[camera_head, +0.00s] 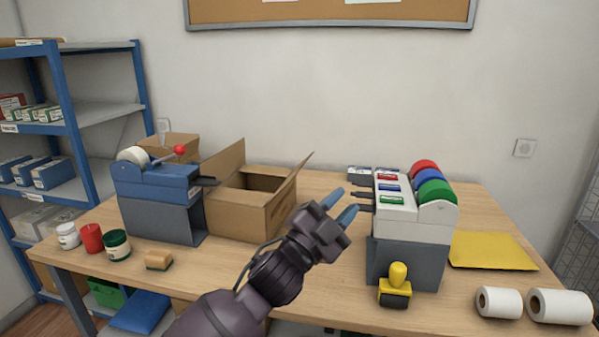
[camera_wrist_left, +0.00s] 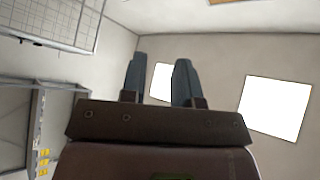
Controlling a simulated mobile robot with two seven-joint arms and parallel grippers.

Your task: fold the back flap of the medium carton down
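The brown carton (camera_head: 238,219) stands on the table left of centre with its top open. One flap (camera_head: 223,163) stands up at its left side and another (camera_head: 291,186) tilts up and outward at its right side. I cannot clearly make out a separate back flap. My left gripper (camera_head: 345,203) is to the right of the carton, apart from it, with blue fingertips spread and nothing between them. In the left wrist view the two fingers (camera_wrist_left: 158,82) are also apart, with wall and bright panels beyond. My right gripper does not show.
A blue tape dispenser (camera_head: 158,184) stands close at the carton's left. A second brown box (camera_head: 182,142) is behind it. A white label dispenser (camera_head: 410,212) on a grey stand is right of my gripper. A yellow-handled stamp (camera_head: 397,281) and white rolls (camera_head: 559,306) lie at the front right.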

